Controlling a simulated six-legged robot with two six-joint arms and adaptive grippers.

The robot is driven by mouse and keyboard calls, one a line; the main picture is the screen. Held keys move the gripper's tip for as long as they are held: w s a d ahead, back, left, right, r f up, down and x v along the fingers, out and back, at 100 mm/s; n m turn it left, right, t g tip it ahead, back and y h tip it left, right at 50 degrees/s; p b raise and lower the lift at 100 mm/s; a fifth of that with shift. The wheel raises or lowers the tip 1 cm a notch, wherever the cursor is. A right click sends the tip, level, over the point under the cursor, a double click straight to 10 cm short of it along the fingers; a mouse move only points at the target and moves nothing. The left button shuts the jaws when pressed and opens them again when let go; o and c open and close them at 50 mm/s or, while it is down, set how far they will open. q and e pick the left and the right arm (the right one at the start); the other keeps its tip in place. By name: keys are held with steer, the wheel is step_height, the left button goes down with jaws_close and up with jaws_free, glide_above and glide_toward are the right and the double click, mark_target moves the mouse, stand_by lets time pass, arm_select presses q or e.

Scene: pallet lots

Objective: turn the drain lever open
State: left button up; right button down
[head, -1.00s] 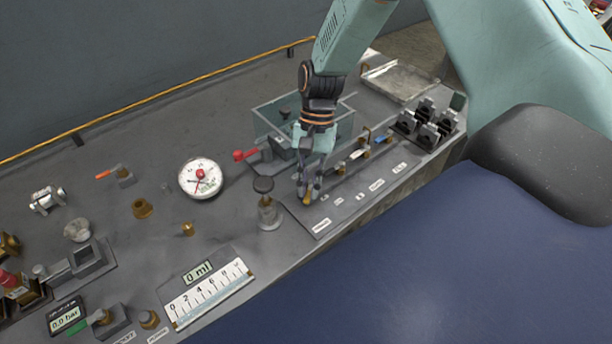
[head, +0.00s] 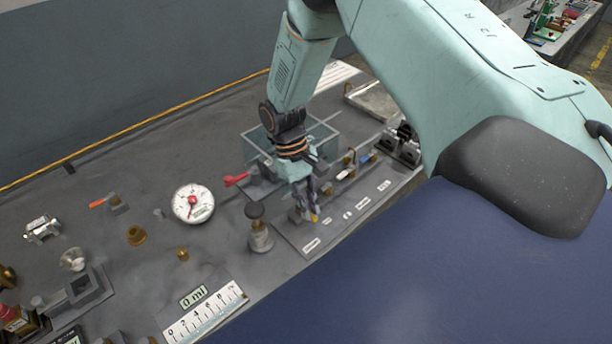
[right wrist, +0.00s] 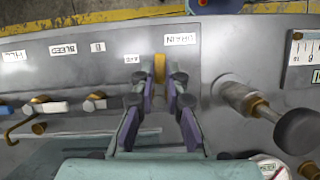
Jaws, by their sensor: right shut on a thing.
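The drain lever (right wrist: 160,68) has a yellow handle, seen between my right fingertips in the right wrist view, beside an upside-down "DRAIN" label (right wrist: 182,37). My right gripper (right wrist: 161,84) is shut on it. In the head view my right gripper (head: 308,208) reaches down to the left end of the labelled valve strip (head: 290,237), with only the yellow tip (head: 314,217) of the lever showing. The lever's base and pivot are mostly hidden by the fingers. My left gripper is not in view.
A dark-knobbed post (head: 260,230) stands just left of the gripper. A red lever (head: 236,179) and a clear-walled tank (head: 255,140) are behind it. Blue (head: 366,158) and white (head: 344,174) valve handles lie to the right. A dial gauge (head: 193,203) is farther left.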

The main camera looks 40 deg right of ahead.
steer(key=shift+d+n, duration=0.15)
steer(key=shift+n, duration=0.45)
steer(key=c, duration=1.4)
jaws_free()
steer(key=shift+s, duration=0.1)
steer(key=shift+r, duration=0.15)
steer(key=v, duration=1.2)
steer(key=shift+a, duration=0.2)
